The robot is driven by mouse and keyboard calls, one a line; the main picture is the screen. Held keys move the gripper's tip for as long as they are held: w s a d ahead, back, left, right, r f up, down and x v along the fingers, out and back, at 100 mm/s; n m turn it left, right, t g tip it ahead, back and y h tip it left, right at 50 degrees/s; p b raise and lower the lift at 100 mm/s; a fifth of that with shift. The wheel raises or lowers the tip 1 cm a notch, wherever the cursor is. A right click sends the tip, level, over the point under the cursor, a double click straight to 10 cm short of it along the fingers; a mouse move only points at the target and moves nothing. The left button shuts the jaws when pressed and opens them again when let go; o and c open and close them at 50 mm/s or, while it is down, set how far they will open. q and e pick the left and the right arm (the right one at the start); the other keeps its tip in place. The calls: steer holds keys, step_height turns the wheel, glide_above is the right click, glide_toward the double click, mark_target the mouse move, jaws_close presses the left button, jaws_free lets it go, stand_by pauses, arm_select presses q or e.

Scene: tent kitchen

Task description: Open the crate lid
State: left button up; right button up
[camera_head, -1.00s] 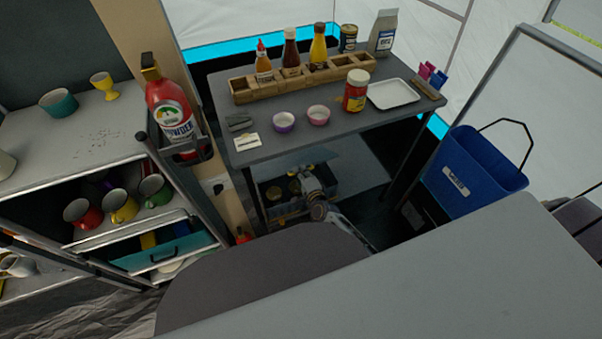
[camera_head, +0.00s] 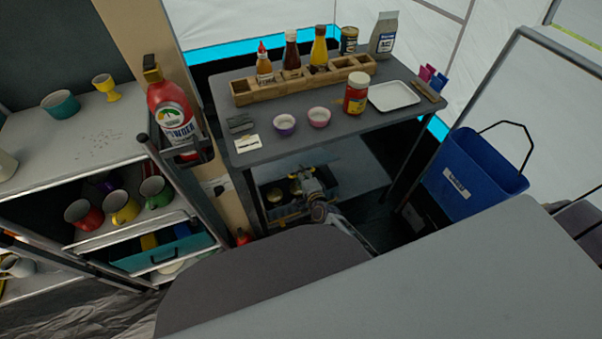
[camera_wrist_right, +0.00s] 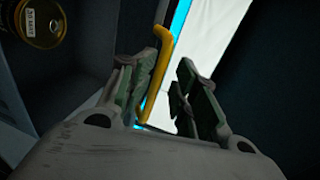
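The crate (camera_head: 284,210) is a dark blue-grey box on the low shelf under the table, with round tins (camera_head: 295,187) inside. Its top looks open; a bluish panel (camera_head: 308,159) behind it may be the raised lid, but I cannot tell. My right gripper (camera_head: 304,178) is at the crate, over its right part. In the right wrist view, the fingers (camera_wrist_right: 167,78) are apart, and a yellow bar-like handle (camera_wrist_right: 163,58) runs between them, close to the left finger. A gold tin (camera_wrist_right: 42,20) shows at upper left. My left gripper is out of view.
The table (camera_head: 268,151) above carries a wooden bottle rack (camera_head: 245,94), bowls (camera_head: 319,117), a jar (camera_head: 356,93) and a white tray (camera_head: 393,96). A blue bin (camera_head: 470,175) stands right. A shelf unit (camera_head: 75,150) with cups stands left. Table legs flank the crate.

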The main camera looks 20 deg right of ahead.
steer(key=shift+s, duration=0.2)
steer(key=v, duration=1.1)
steer(key=shift+s+r, duration=0.15)
steer(key=shift+s, duration=0.15)
stand_by(0.5)
steer(key=shift+c, duration=0.5)
